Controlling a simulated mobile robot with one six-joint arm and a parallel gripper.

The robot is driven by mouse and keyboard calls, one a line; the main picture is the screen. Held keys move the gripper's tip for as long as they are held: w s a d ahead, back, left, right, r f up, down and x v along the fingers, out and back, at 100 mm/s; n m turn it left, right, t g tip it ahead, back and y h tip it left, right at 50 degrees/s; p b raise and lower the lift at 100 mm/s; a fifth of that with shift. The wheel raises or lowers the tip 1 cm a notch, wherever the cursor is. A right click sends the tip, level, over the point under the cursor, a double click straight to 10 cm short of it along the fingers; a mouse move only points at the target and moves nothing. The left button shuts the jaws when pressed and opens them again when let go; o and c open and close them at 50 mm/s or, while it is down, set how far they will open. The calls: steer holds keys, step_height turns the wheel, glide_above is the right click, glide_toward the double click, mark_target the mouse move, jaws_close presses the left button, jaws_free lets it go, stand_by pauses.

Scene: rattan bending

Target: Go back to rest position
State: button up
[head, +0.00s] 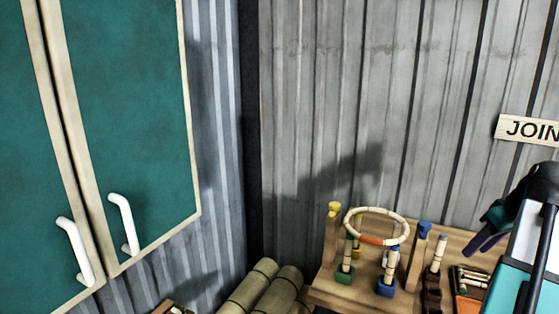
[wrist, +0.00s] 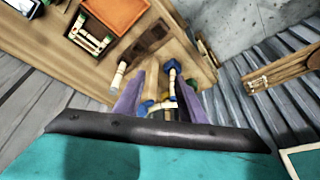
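My gripper (head: 484,238) is at the right of the head view, its dark purple fingers pointing down and left, above and behind the bench's right part. In the wrist view the two purple fingers (wrist: 159,78) stand apart with bench parts visible beyond the gap; nothing appears held. A pale rattan ring (head: 360,211) with an orange section sits level on posts of the wooden jig, left of my gripper and apart from it. Blue and green blocks (head: 386,287) stand at the post feet.
The wooden bench (head: 340,293) carries a dark brown stepped holder (head: 433,295) and an orange tray (head: 470,303), also in the wrist view (wrist: 118,12). Rolled mats (head: 250,287) lie left of it. Teal cabinets (head: 125,90) hang left. A "JOIN" sign (head: 530,130) hangs right.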

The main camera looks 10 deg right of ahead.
steer(key=w+a+f+n+g+y+b, duration=0.1)
steer(key=w+a+f, duration=0.3)
steer(key=a+f, duration=0.4)
steer(key=w+a+f+n+g+y+b, duration=0.15)
steer(key=w+a+f, duration=0.35)
steer(key=f, duration=0.5)
steer(key=w+a+f+n+g+y, duration=0.1)
steer(key=w+a+f+y, duration=0.15)
steer(key=a+f, duration=0.55)
steer(key=a+f+n+g+b, duration=0.1)
steer(key=a+f+g, duration=0.2)
steer(key=a+f, duration=0.75)
steer(key=s+a+f+g+h+b, duration=0.1)
steer(key=s+a+f+g, duration=0.1)
steer(key=s+a+f, duration=0.6)
steer(key=s+a+f+g+h+b, duration=0.15)
steer(key=a+f, duration=0.35)
steer(key=f, duration=0.7)
steer(key=s+a+f+m+h, duration=0.1)
steer(key=s+f+m, duration=0.1)
steer(key=s+f, duration=0.5)
steer(key=s+a+f+m+h, duration=0.1)
steer(key=s+a+f+m, duration=0.1)
steer(key=s+f, duration=0.6)
steer(key=shift+s+a+h, duration=0.3)
steer(key=shift+s+h, duration=0.05)
steer(key=shift+s, duration=0.15)
steer(key=shift+s+m, duration=0.1)
steer(key=shift+m, duration=0.15)
steer(key=shift+c, duration=0.7)
